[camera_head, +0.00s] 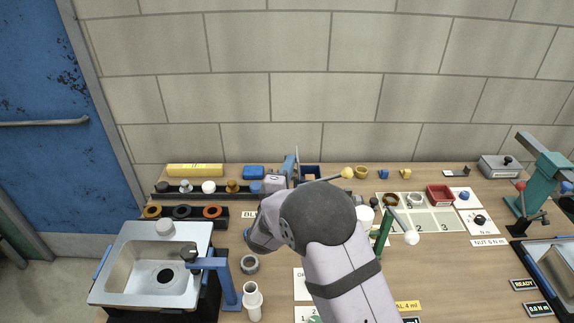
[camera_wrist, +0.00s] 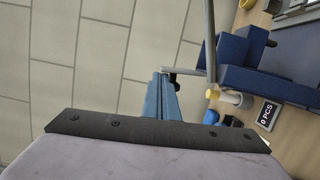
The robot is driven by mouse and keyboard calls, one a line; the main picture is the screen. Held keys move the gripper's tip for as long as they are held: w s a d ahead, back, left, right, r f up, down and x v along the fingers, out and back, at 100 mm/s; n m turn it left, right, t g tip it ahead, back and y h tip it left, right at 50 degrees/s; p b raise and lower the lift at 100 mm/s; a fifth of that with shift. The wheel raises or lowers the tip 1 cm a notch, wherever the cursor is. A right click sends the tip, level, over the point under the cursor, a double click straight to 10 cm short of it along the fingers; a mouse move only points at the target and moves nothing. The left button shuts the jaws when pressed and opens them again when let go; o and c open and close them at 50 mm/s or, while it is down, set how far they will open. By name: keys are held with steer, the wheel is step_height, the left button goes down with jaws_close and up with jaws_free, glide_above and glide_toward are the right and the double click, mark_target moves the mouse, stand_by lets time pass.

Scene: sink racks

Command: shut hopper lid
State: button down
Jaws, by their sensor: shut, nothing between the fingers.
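The hopper (camera_wrist: 245,62) is a dark blue box at the right of the wrist view, and it also shows at the back of the table in the head view (camera_head: 312,171). Its lid (camera_wrist: 209,35) looks like a thin grey panel seen edge-on, standing up at the hopper's side, so it is open. A short grey bar (camera_wrist: 185,71) sticks out from the lid toward my fingers. My gripper (camera_wrist: 161,78) is shut and empty, its blue fingertips close to the bar's end; I cannot tell if they touch. In the head view my gripper (camera_head: 290,162) is just left of the hopper.
A display reading "0 PCS" (camera_wrist: 267,114) and a yellow knob (camera_wrist: 212,94) are by the hopper. A blue block (camera_head: 253,172) and yellow case (camera_head: 195,170) lie left along the wall. A sink (camera_head: 145,290) stands front left. My arm hides the table's middle.

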steer(key=d+f+m+g+y+b, duration=0.2)
steer(key=d+m+b, duration=0.4)
steer(key=m, duration=0.6)
steer(key=d+y, duration=0.1)
steer(key=d, duration=0.1)
steer(key=shift+d+m, duration=0.3)
steer(key=shift+r, duration=0.1)
stand_by(0.4)
steer(key=d+p+v, duration=0.1)
steer(key=p+v, duration=0.1)
steer(key=v, duration=0.8)
steer(key=shift+r, duration=0.15)
